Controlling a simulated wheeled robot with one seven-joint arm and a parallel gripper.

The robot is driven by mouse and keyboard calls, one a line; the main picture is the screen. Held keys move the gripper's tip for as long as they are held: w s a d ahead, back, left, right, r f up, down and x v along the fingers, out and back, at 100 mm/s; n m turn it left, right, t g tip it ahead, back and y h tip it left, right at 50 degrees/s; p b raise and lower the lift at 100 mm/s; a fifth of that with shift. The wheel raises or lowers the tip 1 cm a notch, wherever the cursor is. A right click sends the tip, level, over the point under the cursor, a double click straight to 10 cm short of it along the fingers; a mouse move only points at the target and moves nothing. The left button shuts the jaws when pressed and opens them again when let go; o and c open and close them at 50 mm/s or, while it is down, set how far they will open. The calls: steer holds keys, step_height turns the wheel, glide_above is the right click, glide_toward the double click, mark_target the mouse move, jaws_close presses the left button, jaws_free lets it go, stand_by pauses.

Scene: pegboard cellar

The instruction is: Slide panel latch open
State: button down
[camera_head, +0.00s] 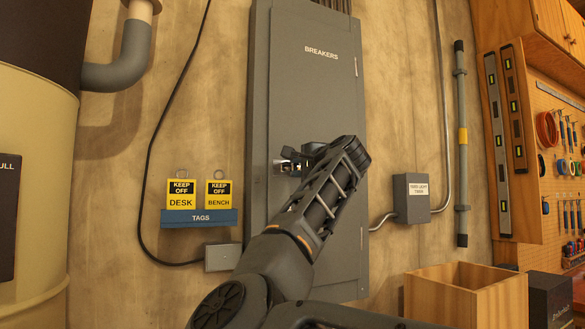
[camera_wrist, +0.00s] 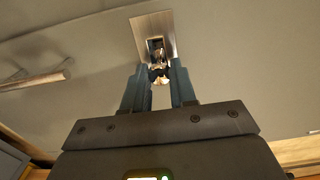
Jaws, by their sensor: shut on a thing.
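A tall grey breaker panel (camera_head: 312,100) marked BREAKERS is mounted on the wall in the head view. Its latch has a bright metal plate (camera_wrist: 153,27) with a dark slot, seen at the top middle of the wrist view. My gripper (camera_head: 286,163) reaches the latch at the panel's left side. In the wrist view my gripper (camera_wrist: 159,74) has its two blue-grey fingers shut on the small latch knob (camera_wrist: 157,70), just below the slot. The fingers hide part of the knob, and my arm covers part of the panel front in the head view.
A small grey box (camera_head: 411,197) with conduit is right of the panel. Yellow KEEP OFF tags (camera_head: 181,193) hang on a blue TAGS holder (camera_head: 199,218) at left. A wooden crate (camera_head: 466,290) stands at lower right. A panel handle (camera_wrist: 33,81) shows left in the wrist view.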

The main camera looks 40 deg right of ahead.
steer(key=c, duration=0.9)
jaws_free()
steer(key=shift+d, duration=0.2)
steer(key=shift+b+v, duration=1.15)
steer(key=shift+v, duration=2.8)
